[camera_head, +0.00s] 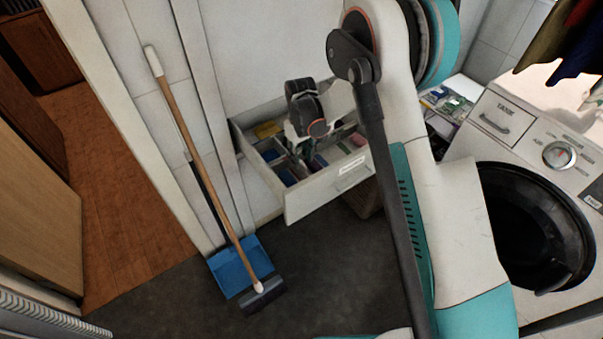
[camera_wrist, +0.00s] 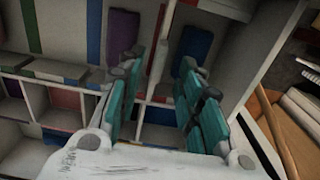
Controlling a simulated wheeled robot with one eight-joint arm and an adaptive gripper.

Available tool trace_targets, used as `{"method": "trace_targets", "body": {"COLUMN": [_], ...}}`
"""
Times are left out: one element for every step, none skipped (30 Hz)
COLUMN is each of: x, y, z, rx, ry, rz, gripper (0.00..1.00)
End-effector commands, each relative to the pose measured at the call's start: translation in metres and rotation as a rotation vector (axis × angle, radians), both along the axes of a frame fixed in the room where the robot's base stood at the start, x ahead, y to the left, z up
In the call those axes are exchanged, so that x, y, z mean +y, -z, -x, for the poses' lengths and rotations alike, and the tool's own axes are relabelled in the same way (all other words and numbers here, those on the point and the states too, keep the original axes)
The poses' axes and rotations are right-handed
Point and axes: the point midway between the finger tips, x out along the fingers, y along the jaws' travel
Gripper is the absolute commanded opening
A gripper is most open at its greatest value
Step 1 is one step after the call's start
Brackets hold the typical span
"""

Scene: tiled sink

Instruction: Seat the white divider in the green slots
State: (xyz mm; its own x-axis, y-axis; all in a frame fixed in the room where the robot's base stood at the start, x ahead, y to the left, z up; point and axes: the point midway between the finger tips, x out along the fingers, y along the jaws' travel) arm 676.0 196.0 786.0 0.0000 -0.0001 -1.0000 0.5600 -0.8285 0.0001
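An open white drawer (camera_head: 330,190) with coloured compartments stands below my gripper (camera_head: 303,140) in the head view. In the wrist view my gripper (camera_wrist: 162,65) points down into the drawer, with its teal-padded fingers spread apart. A thin white upright panel (camera_wrist: 157,45) with a red strip beside it shows between the fingertips, with gaps on both sides. I cannot tell whether this panel is the white divider. Green marks (camera_wrist: 33,28) show on the drawer wall at the upper left, and others show on the cross wall at the left. The fingers hide part of the compartments.
Purple blocks (camera_wrist: 122,38) lie in compartments near the fingers. The drawer's side wall (camera_wrist: 243,60) runs close to the right finger. A washing machine (camera_head: 545,190) stands at the right. A broom (camera_head: 205,160) and a blue dustpan (camera_head: 240,266) stand at the left.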

Motion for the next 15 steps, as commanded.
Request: {"method": "trace_targets", "body": {"x": [-0.001,-0.001,-0.001,-0.002,-0.002,-0.003,-0.003,-0.002,-0.002,-0.002,-0.002,-0.002,-0.002,-0.002,-0.002], "y": [0.007,0.011,0.017,0.021,0.026,0.032,0.036,0.04,0.045,0.047,0.048,0.049,0.049,0.048,0.048], "z": [0.0,0.0,0.0,0.0,0.0,0.0,0.0,0.0,0.0,0.0,0.0,0.001,0.001,0.001,0.001], "rx": [0.0,0.0,0.0,0.0,0.0,0.0,0.0,0.0,0.0,0.0,0.0,0.0,0.0,0.0,0.0], "ry": [0.0,0.0,0.0,0.001,0.001,0.001,0.0,0.0,0.0,0.0,0.0,0.0,0.0,0.0,0.0], "rz": [0.0,0.0,0.0,0.0,0.0,0.0,0.0,0.0,0.0,0.0,0.0,0.0,0.0,0.0,0.0], "gripper": [0.33,0.33,0.33,0.33,0.33,0.33,0.33,0.33,0.33,0.33,0.33,0.33,0.33,0.33,0.33]}}
